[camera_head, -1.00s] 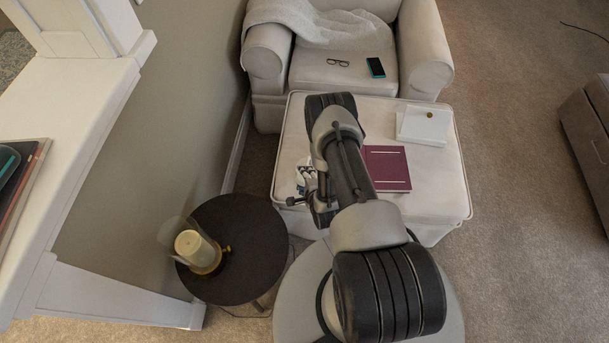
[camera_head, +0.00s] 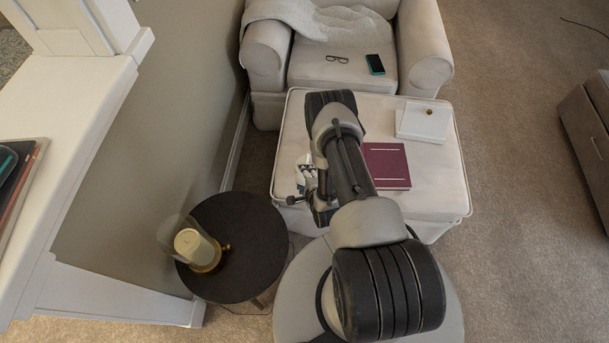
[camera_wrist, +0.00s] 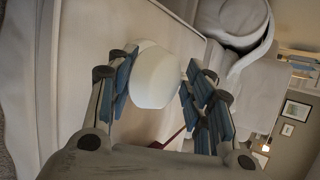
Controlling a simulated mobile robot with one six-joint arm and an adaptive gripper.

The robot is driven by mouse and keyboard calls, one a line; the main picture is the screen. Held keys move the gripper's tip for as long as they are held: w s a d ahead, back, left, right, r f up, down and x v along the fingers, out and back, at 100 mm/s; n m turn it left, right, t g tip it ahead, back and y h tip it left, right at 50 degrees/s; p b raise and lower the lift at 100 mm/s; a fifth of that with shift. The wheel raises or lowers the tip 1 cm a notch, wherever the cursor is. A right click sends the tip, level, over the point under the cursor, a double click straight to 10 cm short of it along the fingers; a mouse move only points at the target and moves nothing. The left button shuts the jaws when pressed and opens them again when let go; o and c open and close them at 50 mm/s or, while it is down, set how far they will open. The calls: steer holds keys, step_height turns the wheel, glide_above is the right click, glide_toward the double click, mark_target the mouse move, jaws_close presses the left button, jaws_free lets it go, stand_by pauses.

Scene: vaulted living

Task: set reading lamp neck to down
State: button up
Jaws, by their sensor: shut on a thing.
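In the wrist view a rounded white piece (camera_wrist: 155,78), which looks like the reading lamp's head, sits between the blue-padded fingers of my gripper (camera_wrist: 160,80). The fingers are shut on it from both sides. The lamp's neck and base cannot be made out there. In the head view my arm hides most of my gripper (camera_head: 308,185), which is at the left edge of the cream ottoman (camera_head: 440,190). A small white patch beside it may be part of the lamp, but I cannot tell.
A maroon book (camera_head: 388,166) and a white box (camera_head: 424,121) lie on the ottoman. An armchair (camera_head: 425,50) behind holds glasses (camera_head: 337,59) and a phone (camera_head: 375,64). A round black side table (camera_head: 245,265) with a glass-covered brass piece (camera_head: 200,248) stands left. Carpet is clear at right.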

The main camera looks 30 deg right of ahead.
steer(key=d+v, duration=0.1)
steer(key=v, duration=0.6)
steer(key=shift+a, duration=0.45)
